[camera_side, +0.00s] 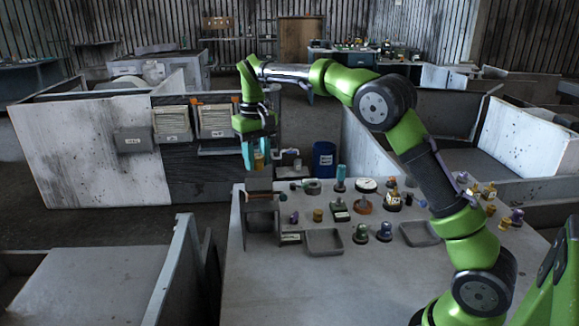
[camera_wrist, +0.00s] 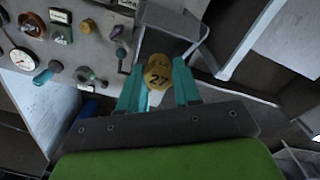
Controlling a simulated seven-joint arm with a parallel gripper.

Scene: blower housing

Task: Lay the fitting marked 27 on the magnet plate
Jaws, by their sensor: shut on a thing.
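The fitting marked 27 (camera_wrist: 157,76) is yellow-brown, and its black number faces the wrist camera. My gripper (camera_wrist: 157,68) is shut on it, with a teal finger on each side. In the side view, my gripper (camera_side: 249,164) points down, raised above the table's back left corner. A bit of the yellow fitting (camera_side: 259,161) shows beside the fingers, clear of the table. I cannot tell which thing is the magnet plate.
A grey stand (camera_side: 262,206) is at the table's left edge below my gripper. Grey trays (camera_side: 324,250) (camera_side: 419,240) and several small fittings and gauges crowd the table (camera_side: 370,285). A blue drum (camera_side: 324,160) stands behind. The table's front is bare.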

